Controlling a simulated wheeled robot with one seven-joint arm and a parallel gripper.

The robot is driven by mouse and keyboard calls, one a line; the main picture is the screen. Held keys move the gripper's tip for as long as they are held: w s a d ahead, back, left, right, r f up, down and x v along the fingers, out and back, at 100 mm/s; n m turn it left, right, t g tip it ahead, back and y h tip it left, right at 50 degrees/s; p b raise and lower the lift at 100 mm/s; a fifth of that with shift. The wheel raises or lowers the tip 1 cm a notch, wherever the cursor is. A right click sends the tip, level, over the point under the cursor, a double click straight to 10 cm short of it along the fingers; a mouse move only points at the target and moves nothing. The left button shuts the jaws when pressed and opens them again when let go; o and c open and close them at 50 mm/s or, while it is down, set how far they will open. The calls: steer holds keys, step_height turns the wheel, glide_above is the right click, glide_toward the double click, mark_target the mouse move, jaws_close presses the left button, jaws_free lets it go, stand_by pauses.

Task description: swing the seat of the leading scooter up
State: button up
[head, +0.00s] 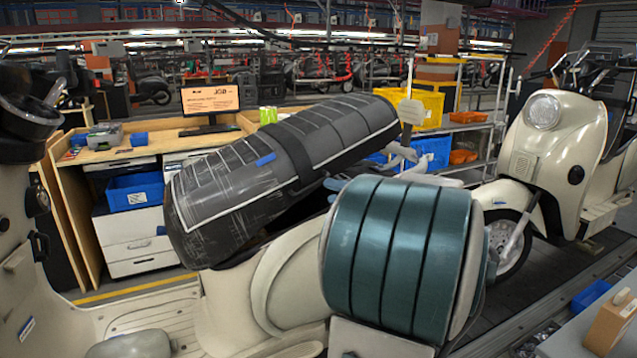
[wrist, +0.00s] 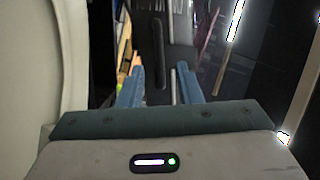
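The nearest scooter (head: 285,285) is cream and faces left. Its dark seat (head: 350,118) is wrapped in clear film and banded by a black strap. The seat is tilted, with its front end low at left and its rear end raised at right. A dark gap shows between its underside and the cream body. My gripper (wrist: 161,88) has blue fingers set apart in the wrist view, with dark surfaces beyond them. In the head view my teal arm hides most of it; only bits of blue show beneath the seat. Contact with the seat cannot be told.
A second cream scooter (head: 555,150) stands behind at right. A wooden workbench (head: 85,165) with a monitor (head: 210,102) and drawers stands beyond. A yellow bin (head: 428,105) sits on a shelf at the back. A grey ledge with a cardboard box (head: 610,320) is at bottom right.

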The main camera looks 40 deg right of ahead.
steer(key=p+x, duration=0.1)
steer(key=x, duration=0.4)
steer(key=shift+w, duration=0.15)
jaws_close()
